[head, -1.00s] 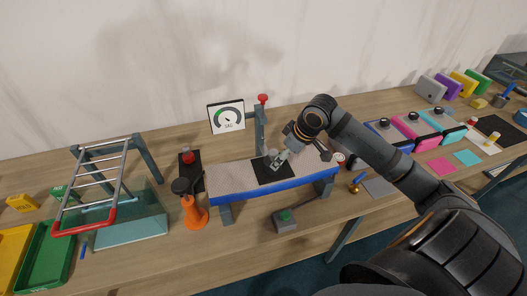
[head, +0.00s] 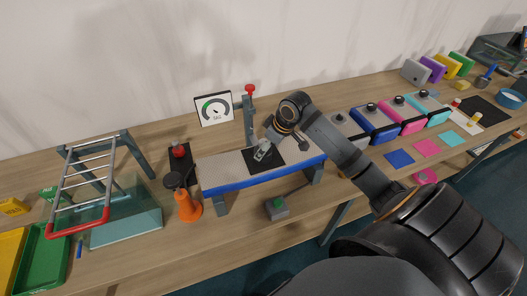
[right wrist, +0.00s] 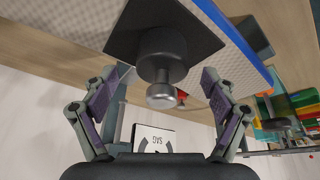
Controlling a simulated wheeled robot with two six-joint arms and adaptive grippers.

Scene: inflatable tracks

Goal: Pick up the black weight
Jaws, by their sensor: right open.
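The black weight (right wrist: 162,55) is a dark cylinder with a round knob, standing on a black mat (right wrist: 203,35) in the right wrist view. My right gripper (right wrist: 160,88) is open, with one finger on each side of the weight's knob and clear space between; the fingers do not touch it. In the head view my right gripper (head: 264,150) hangs over the black mat (head: 274,161) on the grey, blue-edged inflatable track (head: 221,176). The weight is hard to make out there behind the gripper. My left gripper is not in view.
A gauge sign (head: 213,108) and a post with a red knob (head: 249,110) stand behind the track. An orange pump (head: 188,207) stands left of it, and a grey box with a green button (head: 277,207) in front. Coloured boxes (head: 374,124) line the right.

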